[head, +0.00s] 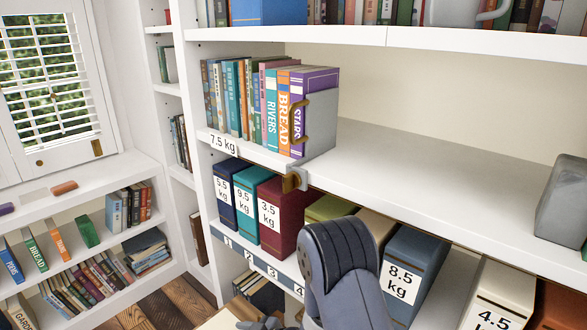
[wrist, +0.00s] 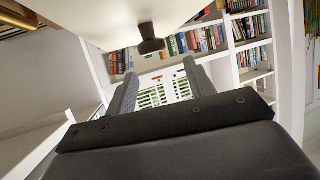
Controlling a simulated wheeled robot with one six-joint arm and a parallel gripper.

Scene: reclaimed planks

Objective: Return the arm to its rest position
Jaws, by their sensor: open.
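My gripper (wrist: 158,82) shows in the wrist view with its two dark grey fingers apart and nothing between them. Through the gap I see a distant shuttered window (wrist: 162,94) and shelving. In the head view a dark grey-blue part of my arm (head: 346,265) rises at the bottom middle, in front of the lower shelf. It hides part of the boxes behind it. I cannot make out the fingers clearly in the head view.
The upper shelf (head: 430,190) holds books (head: 270,105) against a grey bookend (head: 318,122), and a grey block (head: 563,200) at right; its middle is clear. A dark knob-like piece (wrist: 150,38) hangs above my fingers in the wrist view.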

